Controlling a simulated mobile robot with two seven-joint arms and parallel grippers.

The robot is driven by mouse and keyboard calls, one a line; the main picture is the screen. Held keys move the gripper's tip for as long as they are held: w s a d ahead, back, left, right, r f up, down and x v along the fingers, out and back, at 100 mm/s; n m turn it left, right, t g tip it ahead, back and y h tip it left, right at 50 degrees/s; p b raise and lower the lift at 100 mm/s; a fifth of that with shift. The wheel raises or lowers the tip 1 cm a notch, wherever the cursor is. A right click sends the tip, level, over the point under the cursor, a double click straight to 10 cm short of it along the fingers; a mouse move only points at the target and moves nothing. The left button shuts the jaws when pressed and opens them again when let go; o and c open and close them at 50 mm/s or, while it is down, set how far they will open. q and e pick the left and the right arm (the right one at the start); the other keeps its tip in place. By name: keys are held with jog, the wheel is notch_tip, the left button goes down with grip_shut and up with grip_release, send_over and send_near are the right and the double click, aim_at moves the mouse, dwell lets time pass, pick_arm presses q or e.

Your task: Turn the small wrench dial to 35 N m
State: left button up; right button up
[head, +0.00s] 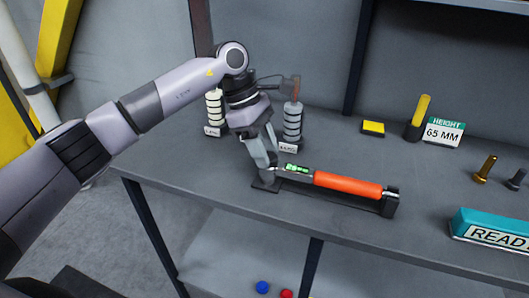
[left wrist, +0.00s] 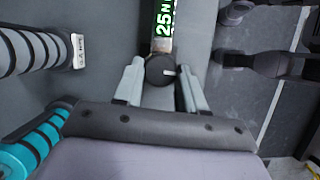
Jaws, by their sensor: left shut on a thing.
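The small torque wrench, with an orange handle (head: 347,184), lies in a dark holder on the bench. Its green-lit display (head: 297,168) is left of the handle; in the left wrist view the display (left wrist: 164,18) reads 25 N, the rest cut off. The round dark dial (left wrist: 158,71) with a white mark sits at the wrench's end, just below the display in that view. My left gripper (head: 264,176) reaches down at the wrench's left end. In the left wrist view its fingers (left wrist: 160,82) are shut on the dial, one on each side. My right gripper is not in view.
Two ribbed posts, one left (head: 215,111) and one right (head: 292,122), stand close behind my left gripper. A yellow block (head: 373,127), a height sign (head: 443,131), bolts (head: 485,169) and a teal box (head: 490,228) are further right. The bench front is clear.

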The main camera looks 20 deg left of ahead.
pick_arm(q)
jog(key=m, duration=0.1)
jog(key=m+g, duration=0.1)
jog(key=m, duration=0.2)
jog(key=shift+w+d+r+m+g, duration=0.1)
jog(key=shift+w+m+g, duration=0.2)
jog(key=shift+g, duration=0.1)
jog(key=m+y, duration=0.1)
jog(key=m, duration=0.1)
jog(key=m+g, duration=0.1)
jog(key=m, duration=0.1)
jog(key=shift+w+d+m+y, duration=0.1)
jog(key=shift+m+y, duration=0.3)
jog(key=o, duration=1.1)
jog(key=shift+c, duration=0.2)
jog(key=shift+g, duration=0.3)
jog(key=shift+r, duration=0.1)
